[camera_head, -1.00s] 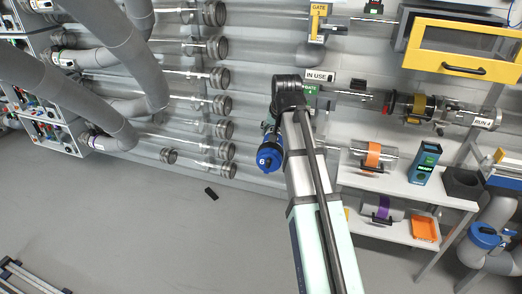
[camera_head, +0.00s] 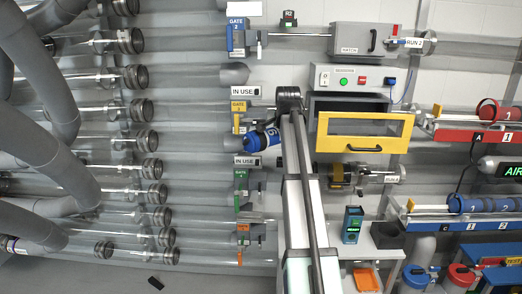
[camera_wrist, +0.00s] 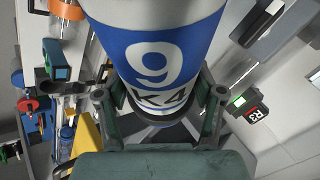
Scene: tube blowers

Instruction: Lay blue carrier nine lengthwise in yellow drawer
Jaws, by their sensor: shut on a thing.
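The blue carrier (camera_head: 262,139) has grey ends and lies nearly level, slightly tilted, in the head view. In the wrist view the carrier (camera_wrist: 160,58) shows a white 9 and the letters K4. My gripper (camera_wrist: 158,105) is shut on it, with one finger on each side. The yellow drawer (camera_head: 408,130) is to the right of the carrier in the head view, at about the same height. It has a yellow-framed window and a dark handle. A dark opening shows above its front, so it seems pulled out; its floor is hidden. The carrier is apart from the drawer.
A control box (camera_head: 350,79) with green and red buttons sits above the drawer. Colored gates (camera_head: 238,117) and clear pipes stand left of the carrier. Racks with red and blue carriers (camera_head: 485,204) are at right.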

